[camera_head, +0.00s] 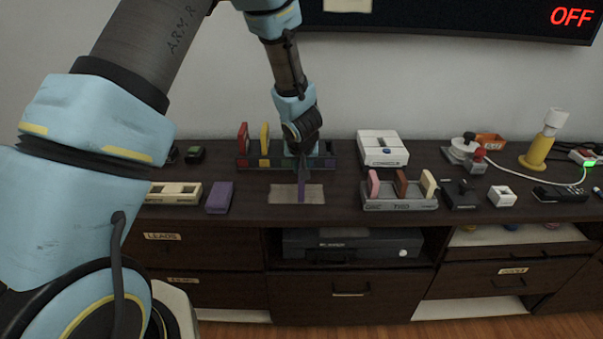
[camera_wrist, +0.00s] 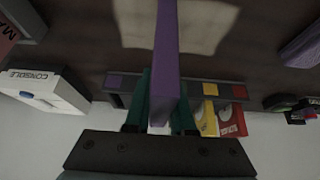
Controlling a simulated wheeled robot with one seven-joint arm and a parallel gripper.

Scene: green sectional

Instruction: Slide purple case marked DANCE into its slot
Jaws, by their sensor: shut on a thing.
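My gripper (camera_head: 302,166) is shut on a purple case (camera_head: 301,190), held upright on edge over a beige mat (camera_head: 281,195). In the wrist view the case (camera_wrist: 167,50) stands edge-on between the green fingers (camera_wrist: 162,105). I cannot read DANCE on it, nor tell whether it touches the mat. The dark rack (camera_head: 247,163) stands behind the gripper, with a red case (camera_head: 243,137) and a yellow case (camera_head: 264,138) at its left. In the wrist view the rack (camera_wrist: 131,84) has coloured squares, one purple at its far left. My arm hides the rack's middle in the head view.
Another purple item (camera_head: 219,197) lies left of the mat, beside a cream box (camera_head: 174,193). A white console (camera_head: 382,148) stands right of the rack. A grey holder (camera_head: 400,204) with pink, brown and cream cases stands right of the mat. The cabinet's front edge lies before the mat.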

